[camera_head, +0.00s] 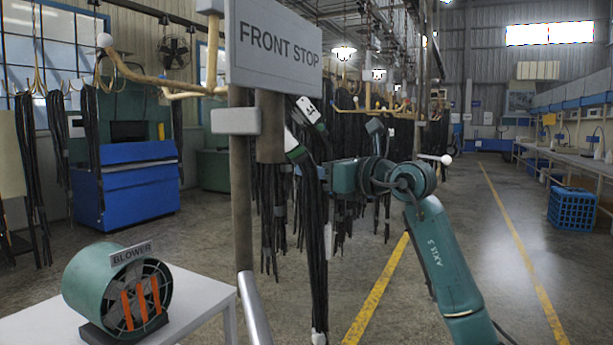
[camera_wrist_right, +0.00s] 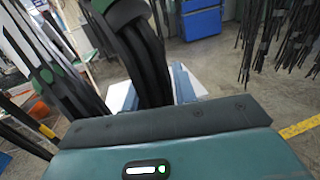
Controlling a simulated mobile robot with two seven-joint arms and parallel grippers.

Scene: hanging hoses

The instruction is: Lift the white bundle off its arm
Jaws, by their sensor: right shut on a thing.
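A bundle of dark hoses (camera_head: 314,235) with a white and green tag (camera_head: 293,144) hangs just right of the sign post, with a pale tip low down. My right gripper (camera_head: 302,170) reaches in from the right and is shut on this white-tagged bundle below its tag. In the right wrist view the dark hoses (camera_wrist_right: 147,55) run down to the gripper's palm; the fingers are mostly hidden. Another white and green tag (camera_head: 309,109) shows just above and behind. The top of the held bundle is partly hidden by the sign, so I cannot tell whether it touches an arm. My left gripper is not in view.
A "FRONT STOP" sign (camera_head: 277,45) and its post (camera_head: 241,190) stand close to my gripper's left. A tan hanging arm (camera_head: 150,80) ends in a white ball. Many dark hoses (camera_head: 275,215) hang behind. A blower (camera_head: 117,290) stands on a white table.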

